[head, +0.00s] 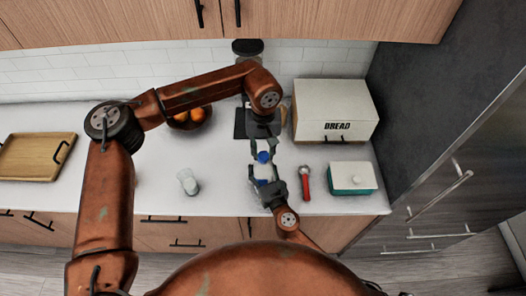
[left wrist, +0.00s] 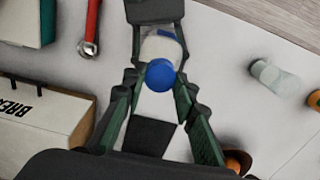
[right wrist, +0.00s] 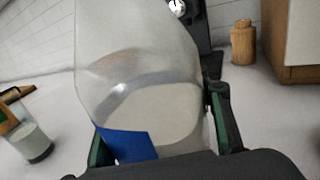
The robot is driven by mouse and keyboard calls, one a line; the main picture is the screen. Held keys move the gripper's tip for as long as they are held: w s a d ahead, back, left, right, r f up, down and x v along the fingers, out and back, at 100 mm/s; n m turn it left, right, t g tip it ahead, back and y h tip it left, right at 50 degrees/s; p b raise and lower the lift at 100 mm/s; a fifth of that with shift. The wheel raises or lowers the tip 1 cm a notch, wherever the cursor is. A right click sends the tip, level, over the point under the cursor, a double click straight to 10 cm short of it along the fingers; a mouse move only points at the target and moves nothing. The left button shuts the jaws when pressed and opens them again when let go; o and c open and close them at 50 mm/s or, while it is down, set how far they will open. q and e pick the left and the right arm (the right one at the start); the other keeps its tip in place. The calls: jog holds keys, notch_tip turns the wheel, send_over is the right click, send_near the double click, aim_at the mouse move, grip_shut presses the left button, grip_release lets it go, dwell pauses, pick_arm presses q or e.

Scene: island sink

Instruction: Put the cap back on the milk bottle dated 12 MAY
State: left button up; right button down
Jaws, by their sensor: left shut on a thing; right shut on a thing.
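A clear milk bottle (right wrist: 140,55), partly filled with white milk and bearing a blue label (right wrist: 128,145), fills the right wrist view. My right gripper (head: 268,184) is shut around its lower body; the bottle's label also shows in the head view (head: 262,182). No date can be read. A blue cap (left wrist: 160,76) sits between the fingertips of my left gripper (head: 262,147), which is shut on it from above. In the head view the cap (head: 263,157) is at the bottle's top end. I cannot tell whether cap and neck touch. The neck is hidden.
A red tool (head: 305,183) and a teal-and-white box (head: 351,178) are at right. The bread box (head: 336,108) and fruit bowl (head: 190,117) are behind. A wooden tray (head: 37,157) lies far left.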

pick_arm(q)
jog(key=m, duration=1)
jog(key=shift+m, duration=0.4)
jog(key=o, duration=0.7)
jog(key=shift+r, duration=2.25)
